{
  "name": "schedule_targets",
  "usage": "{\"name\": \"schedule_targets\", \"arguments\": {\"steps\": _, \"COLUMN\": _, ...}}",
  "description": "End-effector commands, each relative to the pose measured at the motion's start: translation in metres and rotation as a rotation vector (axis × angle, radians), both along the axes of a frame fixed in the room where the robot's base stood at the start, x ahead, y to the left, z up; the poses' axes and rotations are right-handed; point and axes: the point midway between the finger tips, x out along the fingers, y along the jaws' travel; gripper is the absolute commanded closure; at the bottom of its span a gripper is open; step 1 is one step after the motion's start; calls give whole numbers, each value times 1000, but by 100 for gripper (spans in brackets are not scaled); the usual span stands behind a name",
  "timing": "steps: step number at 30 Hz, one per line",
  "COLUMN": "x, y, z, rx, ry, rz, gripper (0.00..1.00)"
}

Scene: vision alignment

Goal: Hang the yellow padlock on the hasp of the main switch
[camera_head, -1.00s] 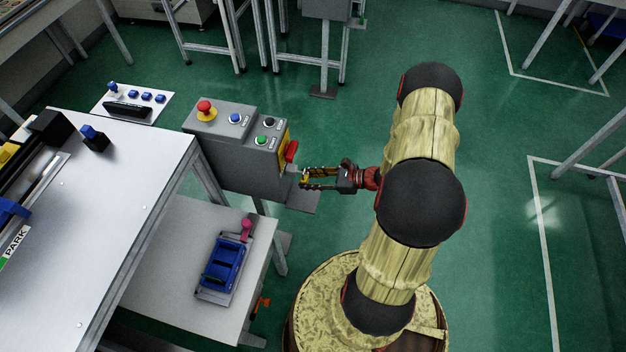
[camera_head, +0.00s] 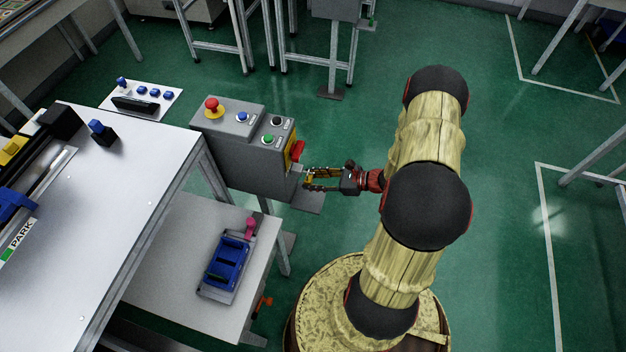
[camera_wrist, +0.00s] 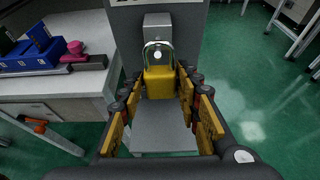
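The yellow padlock (camera_wrist: 160,84) is upright between the fingertips of my gripper (camera_wrist: 160,88), with its metal shackle (camera_wrist: 147,50) pointing up. My gripper is shut on its body. In the head view my gripper (camera_head: 307,179) reaches left to the right side of the grey control box (camera_head: 240,165), below the red and yellow main switch (camera_head: 298,151). In the wrist view a light grey bracket (camera_wrist: 157,21), likely the hasp, is just beyond the shackle. I cannot tell whether the shackle is around it or only in front of it.
The control box has a red emergency button (camera_head: 211,104) and smaller buttons on top. A grey plate (camera_wrist: 163,130) lies below the padlock. A white table (camera_head: 150,265) with a blue device (camera_head: 227,262) stands to the left. Green floor is open to the right.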

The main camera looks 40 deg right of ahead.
Motion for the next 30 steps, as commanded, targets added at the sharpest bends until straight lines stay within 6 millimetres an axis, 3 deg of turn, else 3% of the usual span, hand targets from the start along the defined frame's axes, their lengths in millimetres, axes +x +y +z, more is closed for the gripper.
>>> {"name": "schedule_targets", "arguments": {"steps": 8, "x": 0, "y": 0, "z": 0, "rx": 0, "ry": 0, "rz": 0, "gripper": 49}}
{"name": "schedule_targets", "arguments": {"steps": 20, "x": -4, "y": -4, "z": 2, "rx": -1, "ry": -1, "rz": -3, "gripper": 49}}
{"name": "schedule_targets", "arguments": {"steps": 30, "x": -47, "y": -39, "z": 25, "rx": -2, "ry": -1, "rz": -6, "gripper": 49}}
